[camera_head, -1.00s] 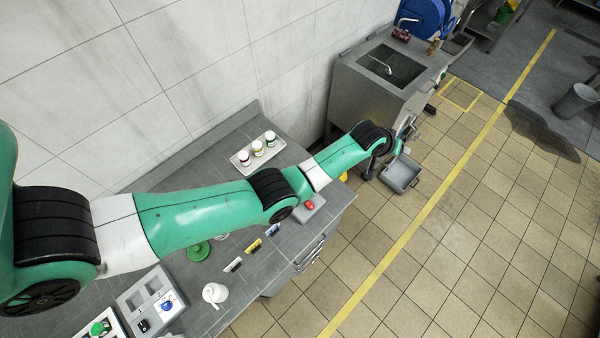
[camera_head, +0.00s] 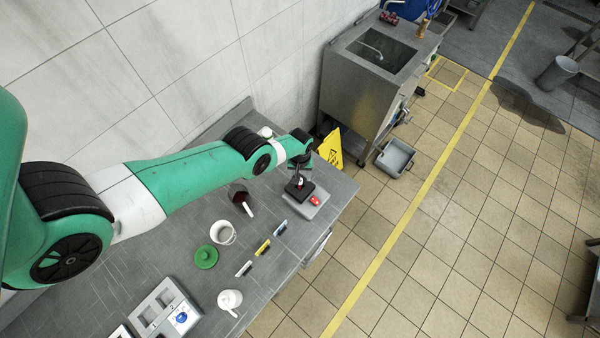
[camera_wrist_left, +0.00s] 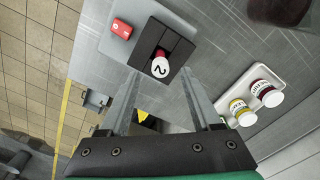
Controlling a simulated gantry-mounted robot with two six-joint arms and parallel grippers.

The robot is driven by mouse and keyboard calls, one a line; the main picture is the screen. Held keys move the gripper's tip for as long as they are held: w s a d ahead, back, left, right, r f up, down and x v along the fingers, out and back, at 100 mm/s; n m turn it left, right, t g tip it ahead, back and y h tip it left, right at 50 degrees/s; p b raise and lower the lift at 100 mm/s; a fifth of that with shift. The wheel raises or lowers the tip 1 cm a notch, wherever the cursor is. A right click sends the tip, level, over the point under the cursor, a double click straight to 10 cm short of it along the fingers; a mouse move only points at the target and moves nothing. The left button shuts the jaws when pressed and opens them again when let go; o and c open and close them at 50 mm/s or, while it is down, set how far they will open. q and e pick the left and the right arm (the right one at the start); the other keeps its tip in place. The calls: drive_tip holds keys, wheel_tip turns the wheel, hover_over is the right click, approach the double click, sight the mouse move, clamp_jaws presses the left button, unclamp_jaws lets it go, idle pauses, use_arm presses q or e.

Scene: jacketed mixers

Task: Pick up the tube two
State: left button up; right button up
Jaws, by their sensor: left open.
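Tube two, a small red tube with a white cap marked 2, stands in a dark block (camera_wrist_left: 176,45) in the left wrist view (camera_wrist_left: 160,69). In the head view the tube (camera_head: 299,183) and its block sit on a grey plate (camera_head: 312,211) near the table's right end. My left gripper (camera_head: 298,168) is above the block, pointing down. In the wrist view its fingers (camera_wrist_left: 158,78) are spread, one on either side of the tube in the picture; I cannot tell the exact gap. The right gripper is not in view.
A red item (camera_head: 315,201) lies beside the block. A white tray (camera_wrist_left: 228,106) with lidded jars is to the right in the wrist view. A yellow sign (camera_head: 331,149) stands beyond the table end.

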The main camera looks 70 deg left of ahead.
sight(300, 185)
use_arm(q)
wheel_tip(300, 185, down, 6)
drive_tip(key=b, duration=0.5)
drive_tip(key=shift+r, duration=0.2)
drive_tip(key=shift+c, duration=0.2)
clamp_jaws()
